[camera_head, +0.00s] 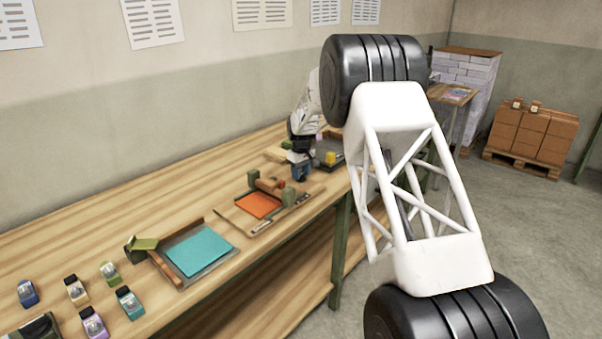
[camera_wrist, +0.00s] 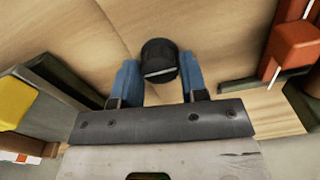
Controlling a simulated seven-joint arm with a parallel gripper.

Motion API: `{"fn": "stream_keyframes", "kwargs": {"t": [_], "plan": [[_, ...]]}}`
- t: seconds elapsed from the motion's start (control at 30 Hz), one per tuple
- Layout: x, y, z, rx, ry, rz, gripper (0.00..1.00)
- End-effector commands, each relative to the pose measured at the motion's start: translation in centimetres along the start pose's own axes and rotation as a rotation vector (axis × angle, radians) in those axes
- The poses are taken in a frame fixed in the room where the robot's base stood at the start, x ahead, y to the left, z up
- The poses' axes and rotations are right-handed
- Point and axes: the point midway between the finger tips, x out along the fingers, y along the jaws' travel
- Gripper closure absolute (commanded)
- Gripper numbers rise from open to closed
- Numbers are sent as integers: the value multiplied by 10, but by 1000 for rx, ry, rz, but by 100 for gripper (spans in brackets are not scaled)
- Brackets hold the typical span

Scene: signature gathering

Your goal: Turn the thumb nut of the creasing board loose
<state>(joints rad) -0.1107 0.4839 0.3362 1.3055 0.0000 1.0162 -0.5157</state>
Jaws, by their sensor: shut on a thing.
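In the wrist view the thumb nut (camera_wrist: 158,50) is a dark round knob with a pale line across its near face. My gripper (camera_wrist: 160,65) has its two blue fingers shut on it, one on each side. Light wood panels lie around and behind the nut. In the head view my gripper (camera_head: 300,172) is low at the right of a wooden board with an orange sheet (camera_head: 258,205); the nut cannot be made out there. I cannot tell for sure which board is the creasing board, or whether the nut has turned.
An orange-red block (camera_wrist: 296,42) is close on the right in the wrist view, and a yellow block (camera_wrist: 14,100) is on the left. A tray with a teal sheet (camera_head: 200,249) and several small coloured devices (camera_head: 76,290) stand further left along the bench.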

Motion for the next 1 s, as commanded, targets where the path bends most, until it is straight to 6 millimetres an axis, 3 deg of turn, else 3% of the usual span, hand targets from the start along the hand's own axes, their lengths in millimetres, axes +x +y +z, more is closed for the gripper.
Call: {"fn": "stream_keyframes", "kwargs": {"t": [0.07,0.1,0.23,0.67,1.0], "plan": [[0,0,0,0,-1,0,84],[0,0,0,0,-1,0,54],[0,0,0,0,0,0,35],[-5,0,0,1,1,1,35],[-41,0,-1,1,2,1,35]]}}
